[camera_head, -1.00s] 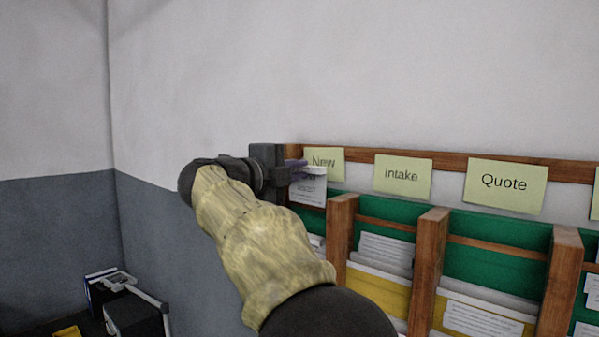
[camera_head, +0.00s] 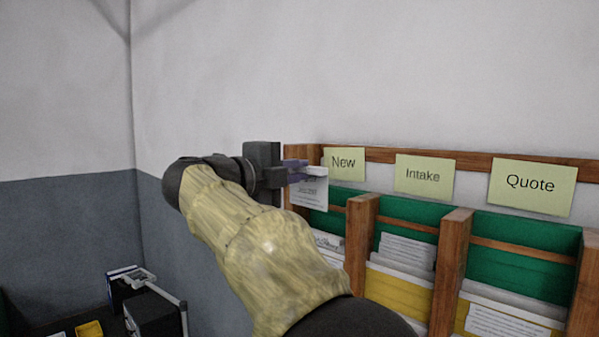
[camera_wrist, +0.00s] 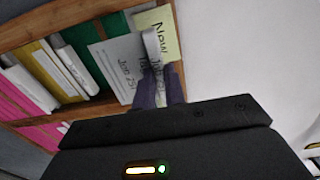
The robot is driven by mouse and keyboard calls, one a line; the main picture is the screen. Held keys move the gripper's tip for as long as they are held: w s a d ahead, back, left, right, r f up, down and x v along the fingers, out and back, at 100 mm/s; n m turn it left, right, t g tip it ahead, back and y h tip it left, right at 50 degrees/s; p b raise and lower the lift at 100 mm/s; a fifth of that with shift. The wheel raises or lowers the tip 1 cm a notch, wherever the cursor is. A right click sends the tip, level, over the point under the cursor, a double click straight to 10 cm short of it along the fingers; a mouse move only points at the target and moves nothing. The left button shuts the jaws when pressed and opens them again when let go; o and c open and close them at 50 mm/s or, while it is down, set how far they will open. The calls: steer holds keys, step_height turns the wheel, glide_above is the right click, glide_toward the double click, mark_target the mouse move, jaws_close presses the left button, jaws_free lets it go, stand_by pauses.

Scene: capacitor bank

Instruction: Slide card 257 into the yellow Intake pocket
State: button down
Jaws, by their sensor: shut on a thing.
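My gripper (camera_head: 305,171) is shut on a white printed card (camera_head: 310,193), which hangs below the fingers in front of the left end of the rack, by the New label (camera_head: 343,163). The Intake label (camera_head: 423,176) is one column to the right. Below it, the yellow Intake pocket (camera_head: 398,289) sits in front of a green pocket (camera_head: 408,211), with white cards standing between. The card is apart from the yellow pocket.
Wooden dividers (camera_head: 361,240) (camera_head: 451,270) stand on both sides of the Intake column. The Quote column, with its label (camera_head: 534,187), lies further right. A wooden rail (camera_head: 470,160) runs along the top. The wall above is bare.

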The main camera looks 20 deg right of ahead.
steer(key=shift+v, duration=1.5)
steer(key=shift+r, duration=0.1)
steer(key=shift+w, duration=0.15)
